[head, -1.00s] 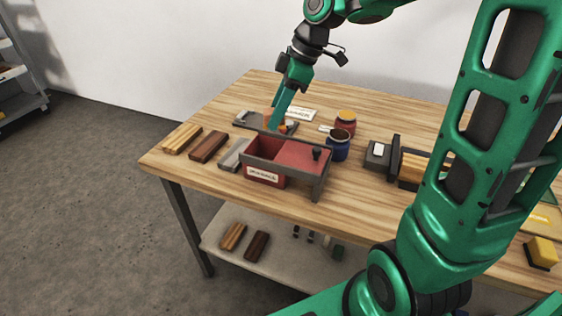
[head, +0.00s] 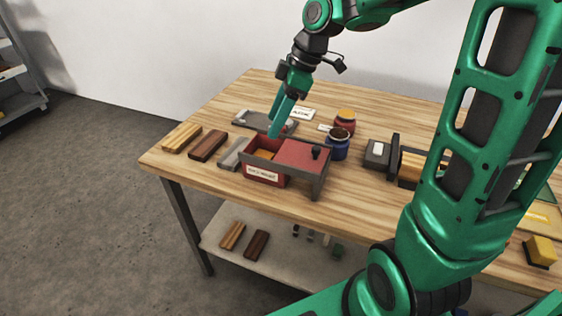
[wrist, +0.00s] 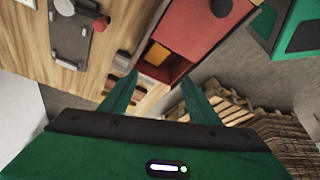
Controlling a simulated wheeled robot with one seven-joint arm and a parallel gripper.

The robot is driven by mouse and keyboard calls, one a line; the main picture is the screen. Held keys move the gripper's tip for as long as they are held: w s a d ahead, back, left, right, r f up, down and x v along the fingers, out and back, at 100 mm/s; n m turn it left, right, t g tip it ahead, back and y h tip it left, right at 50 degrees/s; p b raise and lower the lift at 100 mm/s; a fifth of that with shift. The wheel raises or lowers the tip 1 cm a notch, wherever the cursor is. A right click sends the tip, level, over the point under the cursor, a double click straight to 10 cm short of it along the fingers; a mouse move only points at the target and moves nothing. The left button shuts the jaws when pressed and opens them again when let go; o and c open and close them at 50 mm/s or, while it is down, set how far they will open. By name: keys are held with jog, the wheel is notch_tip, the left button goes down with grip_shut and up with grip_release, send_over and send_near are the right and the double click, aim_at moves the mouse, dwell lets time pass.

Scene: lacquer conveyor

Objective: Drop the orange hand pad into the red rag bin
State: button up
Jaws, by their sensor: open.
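The red rag bin (head: 263,177) stands near the front left of the wooden table, with its left part open and a red lid with a dark knob over its right part. The orange hand pad (head: 265,155) lies inside the open part; it also shows in the wrist view (wrist: 157,54) against the bin's red inside. My gripper (head: 275,134) is above the back of the bin's opening, pointing down. In the wrist view its two fingers (wrist: 158,86) are spread apart with nothing between them, clear of the pad.
A grey tray (head: 243,118) lies behind the bin. Wood blocks (head: 207,145) lie to its left. A blue jar (head: 337,149) and a red jar with a yellow top (head: 346,117) stand to its right. A dark holder (head: 378,156) stands farther right.

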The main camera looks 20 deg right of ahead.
jog(key=v, duration=1)
jog(key=shift+d+r, duration=0.15)
jog(key=shift+r, duration=0.15)
jog(key=s+d+f+m+h, duration=0.1)
jog(key=s+d+f+m, duration=0.3)
jog(key=s+m, duration=0.2)
jog(key=s+d+f+m+g+h, duration=0.1)
jog(key=s+d+f+m, duration=0.4)
jog(key=s, duration=0.6)
jog(key=s+d+f+m+h, duration=0.2)
jog(key=s+d+f+m, duration=0.2)
jog(key=s+m, duration=0.5)
jog(key=shift+d+f+g, duration=0.15)
jog(key=shift+f+g, duration=0.15)
jog(key=shift+f, duration=0.1)
jog(key=shift+w, duration=0.1)
jog(key=shift+w+f, duration=0.25)
jog(key=shift+w, duration=0.35)
